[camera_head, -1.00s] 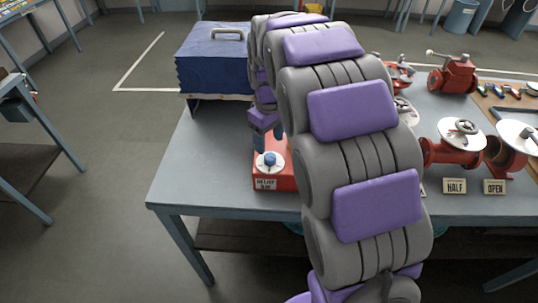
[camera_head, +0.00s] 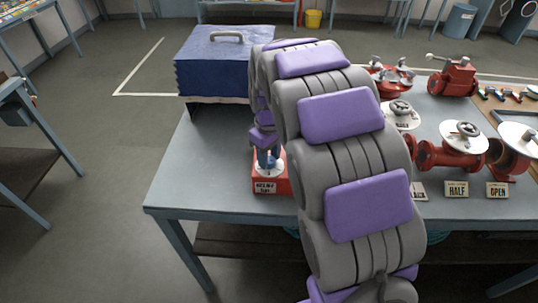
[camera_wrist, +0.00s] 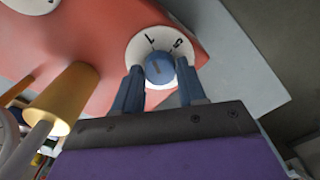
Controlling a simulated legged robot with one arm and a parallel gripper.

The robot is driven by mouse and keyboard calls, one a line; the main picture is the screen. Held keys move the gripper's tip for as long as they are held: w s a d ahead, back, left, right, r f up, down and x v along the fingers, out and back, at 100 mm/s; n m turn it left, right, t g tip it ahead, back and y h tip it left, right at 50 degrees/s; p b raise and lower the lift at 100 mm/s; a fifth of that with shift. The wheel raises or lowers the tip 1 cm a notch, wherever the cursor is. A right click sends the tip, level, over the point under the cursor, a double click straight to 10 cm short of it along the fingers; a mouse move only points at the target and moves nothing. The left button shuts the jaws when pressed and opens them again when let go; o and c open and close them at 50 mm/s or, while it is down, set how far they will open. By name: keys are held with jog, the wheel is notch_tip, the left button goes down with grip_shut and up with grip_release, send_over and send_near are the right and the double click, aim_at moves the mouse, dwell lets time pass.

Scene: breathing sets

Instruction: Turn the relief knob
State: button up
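The relief knob is a small blue knob (camera_wrist: 160,68) with a pale pointer line, on a round white dial (camera_wrist: 141,46) with black figures. The dial sits on a red block (camera_head: 284,185) with a label plate (camera_head: 265,188) at the near left part of the bench. My gripper (camera_wrist: 158,76) has its two blue fingers on either side of the knob in the wrist view. They look open, with a small gap to the knob at each side. In the head view my gripper (camera_head: 267,160) is right over the dial and mostly hides the knob.
A blue ribbed box (camera_head: 225,65) with a handle stands behind on the bench. Red valves (camera_head: 452,150) with white dials and HALF and OPEN plates stand to the right. A yellow cylinder (camera_wrist: 62,98) is left of my fingers in the wrist view.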

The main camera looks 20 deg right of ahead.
jog(key=c, duration=0.6)
jog(key=shift+m+p, duration=0.3)
jog(key=shift+p, duration=0.05)
jog(key=shift+r+m+p, duration=0.1)
jog(key=shift+m+p, duration=0.5)
jog(key=shift+p, duration=0.05)
jog(key=m+p, duration=0.6)
jog(key=shift+m, duration=0.4)
jog(key=shift+m+p, duration=0.9)
jog(key=shift+m, duration=0.6)
